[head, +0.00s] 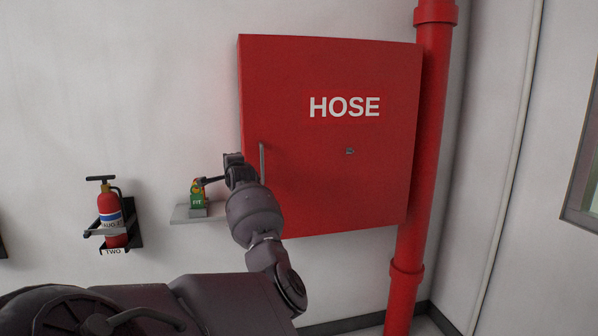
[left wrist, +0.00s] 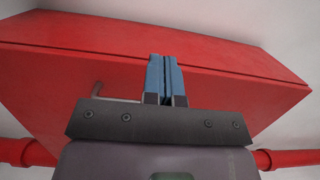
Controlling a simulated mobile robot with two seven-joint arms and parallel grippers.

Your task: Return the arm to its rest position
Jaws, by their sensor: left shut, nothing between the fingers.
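My left gripper (head: 234,160) is raised in front of the left edge of the red hose cabinet (head: 340,185), close to its vertical grey handle (head: 262,162). In the left wrist view its two blue fingers (left wrist: 166,78) are together with nothing between them. They point toward the cabinet (left wrist: 230,70), which fills much of that view. In the left wrist view part of the handle (left wrist: 115,97) shows left of the fingers. I cannot tell whether the gripper touches it. The cabinet door looks closed. My right gripper is not in view.
A small shelf (head: 182,214) left of the cabinet holds a green and red item (head: 197,195). A fire extinguisher (head: 110,222) hangs in a bracket marked TWO further left. A red pipe (head: 419,180) runs down right of the cabinet. The wall above the extinguisher is bare.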

